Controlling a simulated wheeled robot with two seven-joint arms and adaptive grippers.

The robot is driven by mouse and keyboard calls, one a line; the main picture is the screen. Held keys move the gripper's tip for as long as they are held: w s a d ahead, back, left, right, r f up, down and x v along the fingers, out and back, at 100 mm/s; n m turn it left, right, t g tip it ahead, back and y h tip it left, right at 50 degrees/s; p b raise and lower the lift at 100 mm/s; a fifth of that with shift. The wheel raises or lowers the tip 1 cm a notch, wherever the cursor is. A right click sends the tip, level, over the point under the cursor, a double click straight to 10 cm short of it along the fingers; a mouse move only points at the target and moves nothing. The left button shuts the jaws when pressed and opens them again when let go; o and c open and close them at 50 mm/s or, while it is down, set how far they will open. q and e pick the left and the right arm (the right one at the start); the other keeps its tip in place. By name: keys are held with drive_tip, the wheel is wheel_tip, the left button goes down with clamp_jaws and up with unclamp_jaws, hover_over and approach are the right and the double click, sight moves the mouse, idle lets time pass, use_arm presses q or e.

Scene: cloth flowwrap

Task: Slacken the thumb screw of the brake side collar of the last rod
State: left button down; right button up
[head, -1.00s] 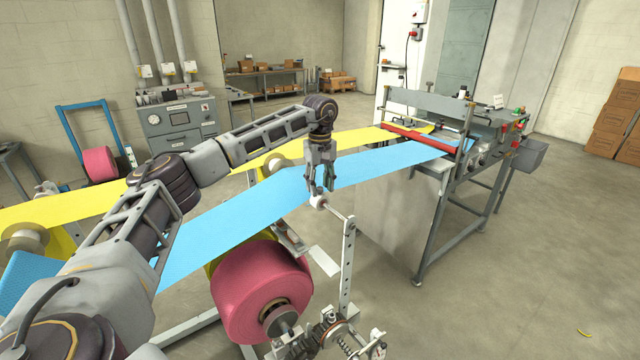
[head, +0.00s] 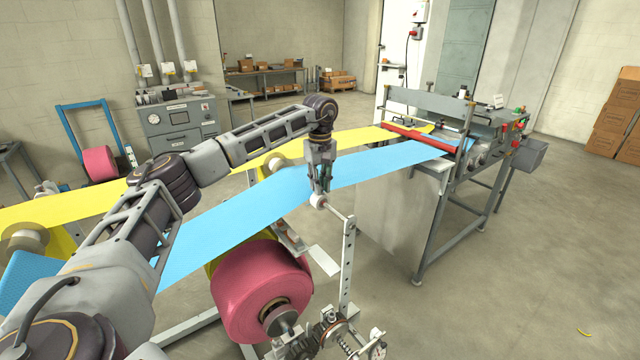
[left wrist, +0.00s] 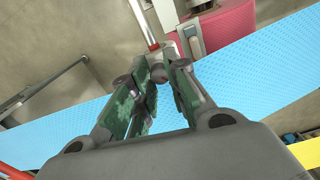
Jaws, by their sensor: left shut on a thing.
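A thin rod (head: 335,211) runs from the top of a perforated upright to a pale collar (head: 318,202) at its end, beside the blue web. The rod also shows in the left wrist view (left wrist: 144,24). My left gripper (head: 320,190) points down from above at the collar, with its fingers closed together. In the left wrist view its fingertips (left wrist: 161,75) meet around a small grey part at the collar, which looks like the thumb screw. The fingers mostly hide the screw. My right gripper is not in view.
The blue web (head: 232,208) passes close behind the left gripper. A pink roll (head: 255,290) sits below, and the perforated upright (head: 347,265) stands to the right. The wrapping machine (head: 440,170) is further right. Open floor lies at the lower right.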

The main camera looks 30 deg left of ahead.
use_arm(q)
drive_tip(key=shift+n, duration=0.3)
drive_tip(key=shift+n+p, duration=0.6)
drive_tip(key=shift+n, duration=0.6)
drive_tip(key=n+p, duration=0.1)
drive_tip(key=n, duration=0.2)
drive_tip(key=shift+d+n, duration=0.1)
drive_tip(key=shift+n, duration=0.2)
drive_tip(key=n, duration=0.3)
drive_tip(key=shift+n+p, duration=0.4)
drive_tip(key=n, duration=0.3)
drive_tip(key=shift+n+p, duration=0.3)
drive_tip(key=n+p, duration=0.1)
drive_tip(key=n, duration=0.5)
drive_tip(key=shift+r+n, duration=0.1)
drive_tip(key=shift+n, duration=3.4)
